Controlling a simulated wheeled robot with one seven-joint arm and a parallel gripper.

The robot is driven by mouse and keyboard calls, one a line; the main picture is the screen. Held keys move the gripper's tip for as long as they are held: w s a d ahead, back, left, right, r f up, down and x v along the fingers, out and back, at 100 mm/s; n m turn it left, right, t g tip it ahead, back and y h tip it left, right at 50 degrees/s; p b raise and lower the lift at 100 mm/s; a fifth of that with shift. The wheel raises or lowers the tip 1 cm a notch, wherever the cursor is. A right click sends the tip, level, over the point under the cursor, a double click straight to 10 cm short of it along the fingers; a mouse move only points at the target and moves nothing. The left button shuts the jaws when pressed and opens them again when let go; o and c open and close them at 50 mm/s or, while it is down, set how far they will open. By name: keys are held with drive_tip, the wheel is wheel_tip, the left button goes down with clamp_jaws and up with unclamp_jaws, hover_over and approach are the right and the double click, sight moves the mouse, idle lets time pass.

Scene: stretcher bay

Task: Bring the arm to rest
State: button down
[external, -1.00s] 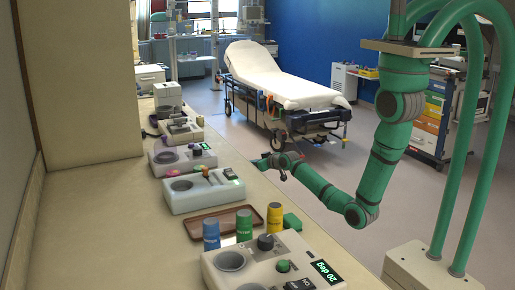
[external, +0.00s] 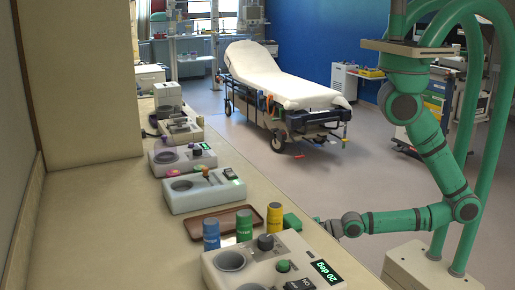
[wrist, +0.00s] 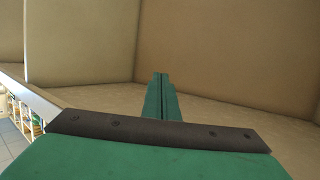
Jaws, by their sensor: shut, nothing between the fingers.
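My green arm stands at the right in the external view, with its elbow bent low and its forearm pointing left toward the counter (external: 95,215).
The counter holds a grey device (external: 270,263) with a lit display, blue, green and yellow cylinders, a brown tray (external: 213,218) and more devices farther back. A stretcher (external: 280,85) stands behind. The floor between stretcher and arm is clear.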

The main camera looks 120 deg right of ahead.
drive_tip(key=s+a+r+n+t+y, duration=0.2)
drive_tip(key=s+a+r+n+y, duration=0.4)
drive_tip(key=s+a+r, duration=0.6)
drive_tip(key=s+a+y, duration=0.1)
drive_tip(key=a, duration=0.3)
drive_tip(key=shift+s+r+t, duration=0.15)
drive_tip(key=shift+r+t, duration=0.1)
drive_tip(key=shift+t, duration=0.05)
